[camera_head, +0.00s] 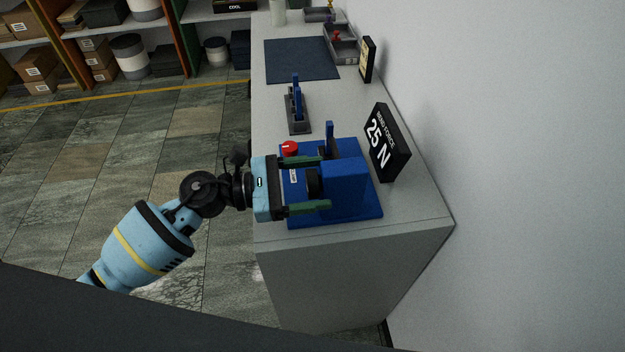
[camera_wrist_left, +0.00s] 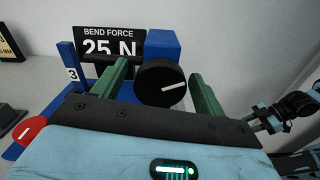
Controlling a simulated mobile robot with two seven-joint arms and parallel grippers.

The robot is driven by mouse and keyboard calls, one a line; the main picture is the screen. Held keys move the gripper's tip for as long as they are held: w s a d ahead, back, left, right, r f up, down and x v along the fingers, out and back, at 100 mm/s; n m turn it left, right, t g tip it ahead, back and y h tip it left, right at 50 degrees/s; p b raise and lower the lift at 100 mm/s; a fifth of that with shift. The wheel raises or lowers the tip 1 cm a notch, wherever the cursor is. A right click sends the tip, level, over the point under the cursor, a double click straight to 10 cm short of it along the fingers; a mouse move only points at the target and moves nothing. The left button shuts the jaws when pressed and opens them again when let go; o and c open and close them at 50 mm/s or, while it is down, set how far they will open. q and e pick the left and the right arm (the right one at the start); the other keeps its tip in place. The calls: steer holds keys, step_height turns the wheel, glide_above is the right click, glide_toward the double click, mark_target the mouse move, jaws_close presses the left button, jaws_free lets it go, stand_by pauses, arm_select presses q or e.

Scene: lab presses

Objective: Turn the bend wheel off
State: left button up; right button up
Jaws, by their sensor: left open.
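The blue bend press (camera_head: 345,190) stands on the grey bench. Its bend wheel (camera_wrist_left: 160,84) is a black disc with a white line on its face. The line lies nearly level, rising slightly to the right. In the head view the wheel (camera_head: 314,182) shows as a dark disc on the press's left side. My left gripper (camera_head: 325,183) is open, its green fingers on either side of the wheel. In the left wrist view the gripper (camera_wrist_left: 158,78) shows a gap between each finger and the wheel.
A red knob (camera_head: 290,149) sits on the press near the upper finger. A black sign (camera_head: 386,143) reads "BEND FORCE 25 N". A smaller blue-and-grey device (camera_head: 297,108), a dark mat (camera_head: 301,60) and grey trays (camera_head: 341,43) lie farther back. A wall bounds the right.

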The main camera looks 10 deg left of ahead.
arm_select(q)
steer(key=shift+d, duration=0.25)
steer(key=c, duration=1)
steer(key=shift+r+n+p, duration=0.1)
steer(key=shift+n+p, duration=0.3)
steer(key=shift+n, duration=1.7)
arm_select(e)
steer(key=shift+w+r, duration=0.7)
steer(key=shift+r, duration=0.2)
arm_select(q)
steer(key=o, duration=1)
arm_select(e)
steer(key=shift+s, duration=0.15)
arm_select(q)
steer(key=shift+a, duration=0.1)
arm_select(e)
steer(key=shift+f, duration=0.1)
